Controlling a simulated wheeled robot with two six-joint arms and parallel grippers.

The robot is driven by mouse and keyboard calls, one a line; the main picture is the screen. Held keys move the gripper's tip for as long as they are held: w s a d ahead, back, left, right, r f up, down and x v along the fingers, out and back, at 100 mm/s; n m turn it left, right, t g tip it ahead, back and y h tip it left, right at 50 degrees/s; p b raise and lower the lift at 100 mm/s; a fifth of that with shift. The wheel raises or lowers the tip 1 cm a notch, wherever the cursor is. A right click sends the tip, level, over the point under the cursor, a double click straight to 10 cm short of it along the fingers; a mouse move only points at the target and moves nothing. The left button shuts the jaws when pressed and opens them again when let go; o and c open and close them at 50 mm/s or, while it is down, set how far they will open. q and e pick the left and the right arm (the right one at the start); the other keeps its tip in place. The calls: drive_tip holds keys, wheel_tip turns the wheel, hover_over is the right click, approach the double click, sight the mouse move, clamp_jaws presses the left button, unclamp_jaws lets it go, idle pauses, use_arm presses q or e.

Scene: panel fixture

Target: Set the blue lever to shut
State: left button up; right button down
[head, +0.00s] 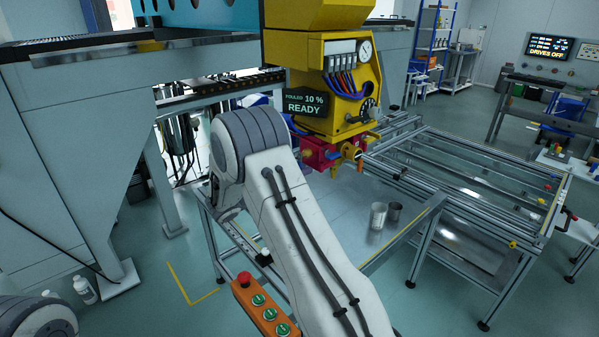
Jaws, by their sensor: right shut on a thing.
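The yellow panel fixture (350,85) hangs at the upper centre, with a gauge, blue hoses and a black dial on it. Under it is a red valve block (318,154) with an orange part (351,152) at its right end. My white right arm reaches up from the bottom and covers the area left of the block. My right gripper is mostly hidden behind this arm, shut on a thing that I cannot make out. I cannot pick out the blue lever or its position. My left gripper is out of view.
A sign (304,104) on the fixture reads READY. Below stands a metal table (340,220) with two metal cups (378,215). An orange button box (263,308) is at the front. A frame conveyor (470,185) stands to the right. A grey machine fills the left.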

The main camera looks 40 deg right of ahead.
drive_tip(key=c, duration=0.8)
unclamp_jaws()
drive_tip(key=a+b, duration=0.1)
drive_tip(key=a, duration=0.9)
drive_tip(key=shift+s+a, duration=0.25)
drive_tip(key=shift+s, duration=0.15)
drive_tip(key=s+a+m+y+p, duration=0.2)
drive_tip(key=s+a+m+y, duration=0.3)
drive_tip(key=s+a+y, duration=0.4)
drive_tip(key=s+a+m+g+y+p, duration=0.1)
drive_tip(key=s+a+m+y, duration=0.5)
drive_tip(key=s+a, duration=1.2)
drive_tip(key=s+y+p, duration=0.1)
drive_tip(key=s+y, duration=0.3)
drive_tip(key=shift+s+m+p, duration=0.3)
drive_tip(key=shift+p, duration=0.05)
